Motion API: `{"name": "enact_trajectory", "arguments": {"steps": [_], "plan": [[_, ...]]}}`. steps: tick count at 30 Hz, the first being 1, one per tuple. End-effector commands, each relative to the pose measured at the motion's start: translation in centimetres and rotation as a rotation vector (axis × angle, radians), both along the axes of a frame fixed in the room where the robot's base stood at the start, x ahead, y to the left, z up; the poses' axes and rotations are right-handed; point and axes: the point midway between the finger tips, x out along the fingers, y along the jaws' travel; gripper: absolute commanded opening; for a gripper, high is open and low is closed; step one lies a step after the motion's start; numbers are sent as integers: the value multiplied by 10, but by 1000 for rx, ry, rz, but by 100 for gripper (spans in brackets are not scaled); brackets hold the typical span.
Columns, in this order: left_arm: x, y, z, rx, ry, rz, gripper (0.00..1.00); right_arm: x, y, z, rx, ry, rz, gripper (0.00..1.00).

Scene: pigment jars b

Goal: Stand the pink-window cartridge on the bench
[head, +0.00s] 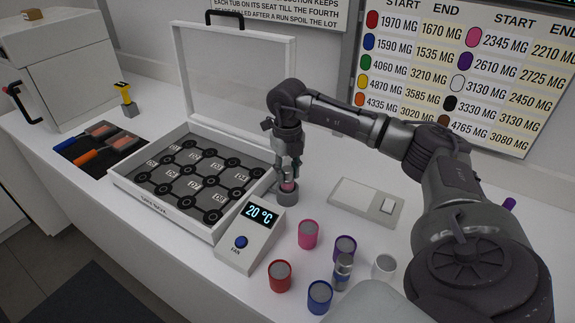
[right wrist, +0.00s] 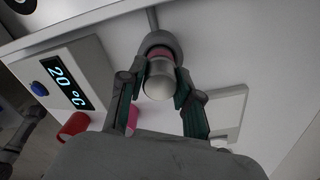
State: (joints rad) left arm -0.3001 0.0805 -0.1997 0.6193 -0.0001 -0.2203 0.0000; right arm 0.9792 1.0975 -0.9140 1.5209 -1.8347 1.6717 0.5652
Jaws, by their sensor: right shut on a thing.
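The pink-window cartridge (head: 288,185) is a small silver cylinder with a pink band. My right gripper (head: 289,168) is shut on its upper part from above. In the right wrist view, the fingers of my right gripper (right wrist: 155,90) lie on both sides of the silver end of the cartridge (right wrist: 159,80). The cartridge looks upright, its lower end in or on a wider grey round cup (head: 287,198) on the white bench (head: 330,217). The fingers partly hide the cartridge, and its bottom is hidden.
A 20 °C fan box (head: 249,236) and an open clear-lidded case (head: 160,207) stand left. Pink (head: 308,235), purple (head: 345,248), red (head: 280,277), blue (head: 319,298) and white (head: 384,267) jars stand in front, around another silver cartridge (head: 343,272). A flat scale (head: 360,201) lies right.

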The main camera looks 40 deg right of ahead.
Motion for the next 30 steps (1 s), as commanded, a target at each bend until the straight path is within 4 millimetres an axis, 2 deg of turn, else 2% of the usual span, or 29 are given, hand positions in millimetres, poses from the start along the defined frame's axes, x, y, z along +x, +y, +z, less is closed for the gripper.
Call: {"name": "enact_trajectory", "arguments": {"steps": [30], "plan": [[1,0,11,-1,-3,0,40,0,0,14,0,-1,0,0]]}}
